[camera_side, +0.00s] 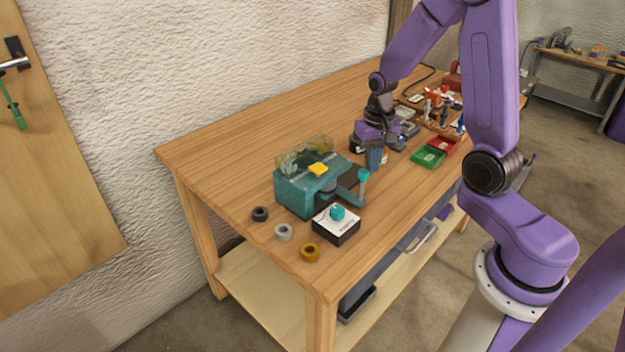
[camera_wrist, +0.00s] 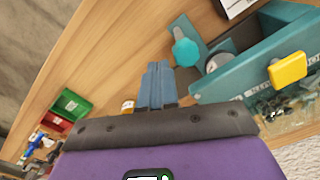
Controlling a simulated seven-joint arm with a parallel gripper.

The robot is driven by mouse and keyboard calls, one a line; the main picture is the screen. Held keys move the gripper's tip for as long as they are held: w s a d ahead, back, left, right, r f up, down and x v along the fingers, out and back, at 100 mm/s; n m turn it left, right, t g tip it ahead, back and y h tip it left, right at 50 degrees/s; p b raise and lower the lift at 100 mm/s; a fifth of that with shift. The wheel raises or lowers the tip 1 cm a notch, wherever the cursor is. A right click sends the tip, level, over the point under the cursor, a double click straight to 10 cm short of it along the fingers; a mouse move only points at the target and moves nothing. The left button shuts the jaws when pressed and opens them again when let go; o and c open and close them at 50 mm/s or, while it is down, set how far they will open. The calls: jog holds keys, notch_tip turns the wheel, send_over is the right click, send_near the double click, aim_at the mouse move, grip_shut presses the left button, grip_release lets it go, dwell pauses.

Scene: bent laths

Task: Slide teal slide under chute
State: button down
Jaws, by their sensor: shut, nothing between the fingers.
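The teal slide (camera_side: 352,197) juts from the right side of a teal machine (camera_side: 293,195) and carries an upright teal knob (camera_side: 363,175). In the wrist view the knob (camera_wrist: 186,52) stands on the slide (camera_wrist: 184,27). A grey round part (camera_wrist: 217,63), perhaps the chute, sits between the knob and the machine body (camera_wrist: 240,85); its lower end is unclear. My gripper (camera_side: 374,167) is shut and empty, low over the table just right of and behind the knob. In the wrist view its fingertips (camera_wrist: 157,68) appear apart from the knob.
A yellow piece (camera_side: 318,169) tops the machine beside a clear cover (camera_side: 305,153). A white-topped box (camera_side: 336,224) with a teal knob stands in front. Three rings lie near the front edge. Green (camera_side: 428,157) and red (camera_side: 443,144) trays stand behind right.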

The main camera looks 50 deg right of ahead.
notch_tip(320, 180, up, 6)
jog(key=shift+d, duration=0.45)
dwell(0.7)
jog(key=s+a+r+n, duration=0.3)
jog(key=s+a+n, duration=1)
jog(key=a, duration=0.1)
jog(key=s+a+n, duration=0.1)
jog(key=s+n, duration=0.4)
jog(key=s, duration=0.4)
jog(key=shift+n, duration=0.3)
dwell(0.6)
